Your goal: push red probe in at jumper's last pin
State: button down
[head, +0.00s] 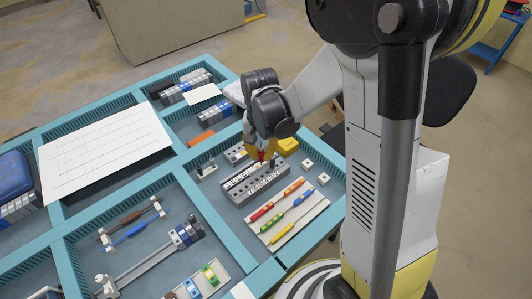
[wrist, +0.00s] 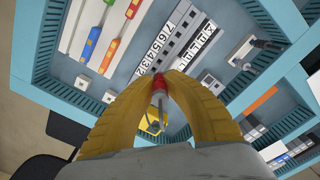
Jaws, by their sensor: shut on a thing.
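My gripper (head: 264,155) has its yellow fingers closed together over the right-hand tray compartment; they also show in the wrist view (wrist: 163,78). Between the fingertips is the red probe (wrist: 164,83), with a thin grey metal shaft. In the head view only a little red shows at the fingertips. The grey terminal block (head: 256,184) lies just below and in front of the gripper. In the wrist view its white number strip (wrist: 157,42) and row of openings lie beyond the fingertips. I cannot make out the jumper or whether the probe touches the block.
A yellow block (head: 288,146) and small white blocks (head: 308,165) stand to the right. Blue tray dividers (head: 215,226) edge the compartment.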

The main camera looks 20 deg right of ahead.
notch_tip(320, 180, down, 6)
jog(key=b, duration=0.3)
jog(key=shift+d+r+b, duration=0.1)
jog(key=shift+r+b, duration=0.05)
jog(key=shift+b, duration=0.2)
jog(key=shift+r, duration=0.2)
jog(key=shift+f+b, duration=1.25)
dwell(0.9)
jog(key=c, duration=1)
grip_release()
jog(key=shift+r, duration=0.1)
